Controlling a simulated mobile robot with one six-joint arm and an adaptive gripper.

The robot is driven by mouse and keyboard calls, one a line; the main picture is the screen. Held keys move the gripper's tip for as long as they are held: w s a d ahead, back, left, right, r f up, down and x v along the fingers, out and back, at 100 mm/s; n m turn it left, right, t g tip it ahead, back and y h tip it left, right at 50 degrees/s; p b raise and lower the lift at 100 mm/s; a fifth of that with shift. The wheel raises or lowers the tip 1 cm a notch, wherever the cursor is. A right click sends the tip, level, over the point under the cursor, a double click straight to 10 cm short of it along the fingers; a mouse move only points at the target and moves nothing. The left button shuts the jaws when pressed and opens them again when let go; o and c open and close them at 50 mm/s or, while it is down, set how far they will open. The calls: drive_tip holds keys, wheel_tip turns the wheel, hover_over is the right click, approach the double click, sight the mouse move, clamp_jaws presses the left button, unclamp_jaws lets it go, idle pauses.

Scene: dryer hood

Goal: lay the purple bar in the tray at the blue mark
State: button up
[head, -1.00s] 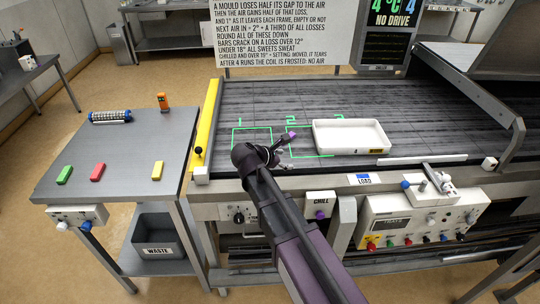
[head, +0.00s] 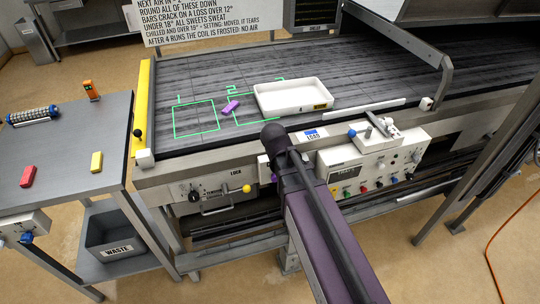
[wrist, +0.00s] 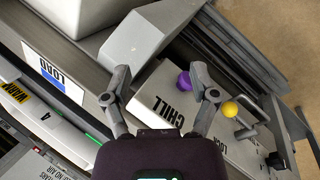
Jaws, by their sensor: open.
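The purple bar (head: 231,107) lies slanted on the dark slatted bed, at the left edge of the green outline marked 2. The white tray (head: 262,103) stands just right of it and looks empty, with a yellow label on its front. A LOAD plate with a blue mark (head: 311,134) is on the front rail below the tray; it also shows in the wrist view (wrist: 50,68). My gripper (wrist: 160,97) is open and empty in front of the machine, facing the CHILL panel (wrist: 165,105) with its purple knob. In the head view my arm hides the fingers.
A side table (head: 60,150) at left holds a red bar (head: 28,176) and a yellow bar (head: 96,161). A waste bin (head: 110,235) sits below. The control box (head: 375,160) projects at right. A metal arch (head: 435,60) spans the bed. Green outline 1 (head: 195,118) is empty.

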drive_tip(key=s+d+f+m+g+y+b, duration=0.2)
drive_tip(key=s+d+f+m+y+b, duration=0.1)
drive_tip(key=s+d+m, duration=0.4)
wheel_tip(320, 180, down, 2)
drive_tip(key=m+y, duration=0.1)
drive_tip(key=m, duration=0.2)
drive_tip(key=shift+s+d, duration=0.3)
drive_tip(key=shift+s, duration=0.05)
drive_tip(key=shift+c, duration=1.3)
drive_tip(key=shift+d, duration=0.1)
